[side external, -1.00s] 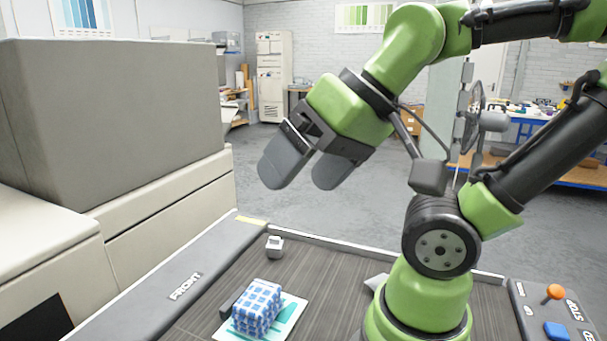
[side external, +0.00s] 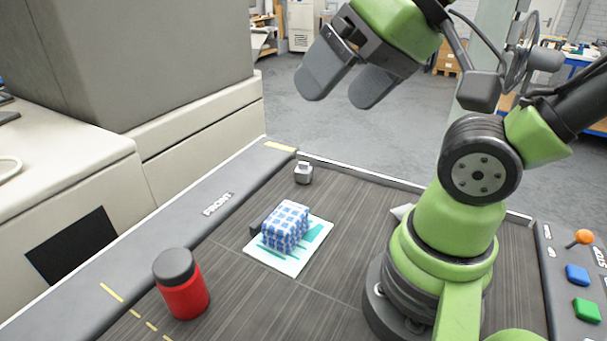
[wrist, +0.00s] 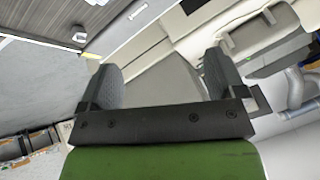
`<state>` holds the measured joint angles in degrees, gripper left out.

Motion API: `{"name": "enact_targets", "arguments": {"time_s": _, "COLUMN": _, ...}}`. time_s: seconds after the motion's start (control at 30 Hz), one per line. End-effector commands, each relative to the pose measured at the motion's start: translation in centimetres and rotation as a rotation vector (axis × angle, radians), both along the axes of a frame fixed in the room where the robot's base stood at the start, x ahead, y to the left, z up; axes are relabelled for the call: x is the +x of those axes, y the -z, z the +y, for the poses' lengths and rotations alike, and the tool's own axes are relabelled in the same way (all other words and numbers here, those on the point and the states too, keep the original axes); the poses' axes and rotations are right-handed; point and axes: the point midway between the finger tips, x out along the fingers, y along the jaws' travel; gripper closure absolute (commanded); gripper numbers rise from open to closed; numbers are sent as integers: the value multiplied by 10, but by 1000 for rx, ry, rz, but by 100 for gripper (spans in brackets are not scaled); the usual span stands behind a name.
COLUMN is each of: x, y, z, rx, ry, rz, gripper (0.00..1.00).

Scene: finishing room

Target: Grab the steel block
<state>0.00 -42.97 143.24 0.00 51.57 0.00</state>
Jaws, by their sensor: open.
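A small grey metallic piece (side external: 303,173), which looks like the steel block, stands near the far edge of the dark table. It also shows small at the upper left of the wrist view (wrist: 79,33). My gripper (side external: 342,94) is high above the table, well clear of this piece, with its two grey fingers apart. In the wrist view my gripper (wrist: 162,66) has nothing between its fingers, and the piece lies off to the left of them.
A blue-and-white checked block (side external: 286,226) sits on a white-and-teal sheet (side external: 283,265), with a dark grey piece (side external: 256,226) beside it. A red bottle with a dark cap (side external: 182,287) stands nearer the front. A pale wedge (side external: 402,211) lies near my base.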

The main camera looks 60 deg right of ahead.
Motion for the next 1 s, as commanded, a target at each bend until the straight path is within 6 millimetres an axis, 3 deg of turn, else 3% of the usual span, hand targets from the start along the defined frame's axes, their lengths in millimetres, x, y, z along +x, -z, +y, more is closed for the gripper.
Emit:
{"name": "enact_targets", "arguments": {"time_s": 0.13, "x": 0, "y": 0, "z": 0, "rx": 0, "ry": 0, "rz": 0, "gripper": 11}}
{"name": "enact_targets", "arguments": {"time_s": 0.23, "x": 0, "y": 0, "z": 0, "rx": 0, "ry": 0, "rz": 0, "gripper": 31}}
{"name": "enact_targets", "arguments": {"time_s": 0.57, "x": 5, "y": -1, "z": -2, "rx": -13, "ry": -3, "rz": 9, "gripper": 31}}
{"name": "enact_targets", "arguments": {"time_s": 0.77, "x": 46, "y": -4, "z": -23, "rx": -123, "ry": -47, "rz": 90, "gripper": 31}}
{"name": "enact_targets", "arguments": {"time_s": 1.0, "x": 118, "y": 23, "z": -81, "rx": -275, "ry": -171, "rz": 245, "gripper": 31}}
